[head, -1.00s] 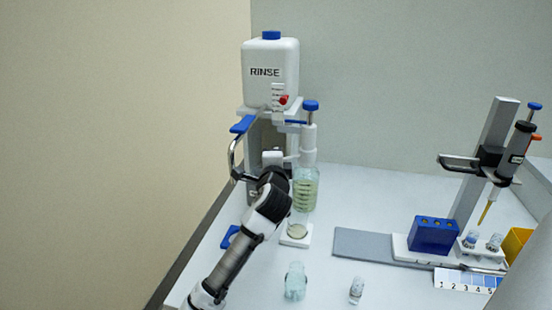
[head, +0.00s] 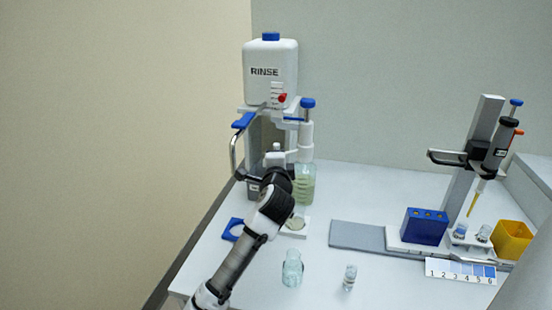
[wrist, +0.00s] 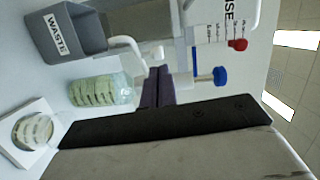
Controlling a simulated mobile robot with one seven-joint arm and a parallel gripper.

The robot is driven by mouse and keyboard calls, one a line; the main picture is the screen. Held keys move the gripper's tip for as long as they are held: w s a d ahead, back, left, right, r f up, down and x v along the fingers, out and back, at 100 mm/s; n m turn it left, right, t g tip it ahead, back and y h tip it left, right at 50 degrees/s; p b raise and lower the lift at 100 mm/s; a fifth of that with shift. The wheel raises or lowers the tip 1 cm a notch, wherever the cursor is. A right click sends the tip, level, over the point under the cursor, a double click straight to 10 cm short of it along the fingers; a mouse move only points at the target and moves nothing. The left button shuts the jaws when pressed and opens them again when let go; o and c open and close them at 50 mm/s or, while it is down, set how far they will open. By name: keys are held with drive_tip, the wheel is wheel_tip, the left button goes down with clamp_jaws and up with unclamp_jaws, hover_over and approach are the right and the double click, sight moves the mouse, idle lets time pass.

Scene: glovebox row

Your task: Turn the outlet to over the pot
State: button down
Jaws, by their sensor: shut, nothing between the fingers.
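The dispenser's white outlet (wrist: 125,43) is a bent tube off the pump on a bottle of green liquid (wrist: 100,92). In the wrist view, which is turned sideways, its mouth points down toward the grey WASTE box (wrist: 88,42). The pot (wrist: 36,130) is a small round dish on a white stand, off to the other side of the outlet; it also shows in the head view (head: 296,223). My gripper (wrist: 156,74) is shut and empty, its dark fingertips close beside the outlet's base; contact cannot be told. My wrist hides part of this in the head view.
The RINSE tank (head: 270,72) stands on a frame with a blue-handled lever (head: 243,121) beside my arm. A glass bottle (head: 292,268) and a small vial (head: 349,278) stand in front. A pipette stand (head: 487,150) is at right.

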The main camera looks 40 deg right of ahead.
drive_tip(key=s+a+b, duration=0.2)
drive_tip(key=s+a, duration=0.2)
drive_tip(key=a, duration=0.5)
drive_tip(key=m+p, duration=1.1)
drive_tip(key=m, duration=0.8)
approach(275, 147)
drive_tip(key=x, duration=0.7)
drive_tip(key=shift+s, duration=0.2)
drive_tip(key=shift+w+g+h, duration=0.2)
drive_tip(key=shift+g+h, duration=0.1)
